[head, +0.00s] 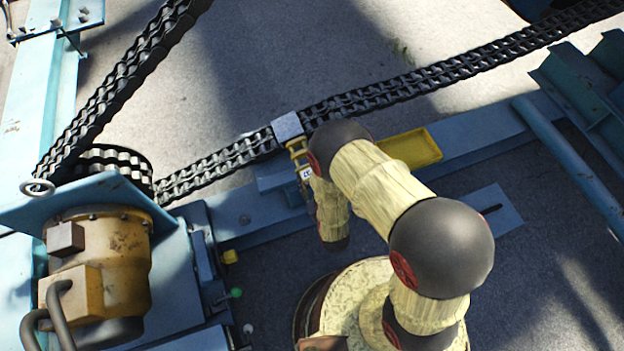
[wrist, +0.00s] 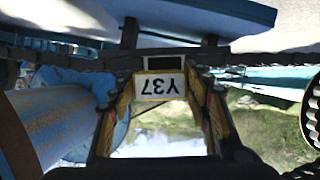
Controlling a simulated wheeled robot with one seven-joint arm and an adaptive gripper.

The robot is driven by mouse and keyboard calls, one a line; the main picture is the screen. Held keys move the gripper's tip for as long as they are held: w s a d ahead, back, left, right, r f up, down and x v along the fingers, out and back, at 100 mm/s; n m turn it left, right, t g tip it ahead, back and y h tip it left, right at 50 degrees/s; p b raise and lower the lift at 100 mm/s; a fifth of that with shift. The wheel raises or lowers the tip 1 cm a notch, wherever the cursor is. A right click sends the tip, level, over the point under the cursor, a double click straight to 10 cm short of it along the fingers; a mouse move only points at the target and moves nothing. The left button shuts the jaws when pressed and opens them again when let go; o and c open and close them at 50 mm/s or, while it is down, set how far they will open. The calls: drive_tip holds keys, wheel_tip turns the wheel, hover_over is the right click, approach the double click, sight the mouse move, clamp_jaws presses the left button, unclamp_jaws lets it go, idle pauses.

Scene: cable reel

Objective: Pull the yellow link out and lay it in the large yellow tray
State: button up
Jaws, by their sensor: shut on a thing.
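The yellow link (wrist: 160,84) with an upside-down white label reading Y37 sits between the two fingertips of my gripper (wrist: 160,92) in the wrist view. My gripper is shut on it. The black chain (wrist: 240,58) runs right behind the link; I cannot tell whether the link is free of it. In the head view my gripper (head: 298,152) is at the chain (head: 235,155), just below a grey block (head: 287,126); my arm hides part of it. The large yellow tray (head: 413,148) lies right of my gripper, partly behind my arm, and its visible floor looks empty.
A rusty yellow motor (head: 105,260) stands at the left beside a chain sprocket (head: 115,160). A blue beam (head: 470,130) runs under the tray. Blue steelwork (head: 590,85) stands at the right. A small yellow piece (head: 230,257) and a green knob (head: 236,293) are near the motor.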

drive_tip(key=shift+r+p, duration=1.65)
drive_tip(key=shift+r, duration=0.75)
drive_tip(key=shift+f, duration=0.15)
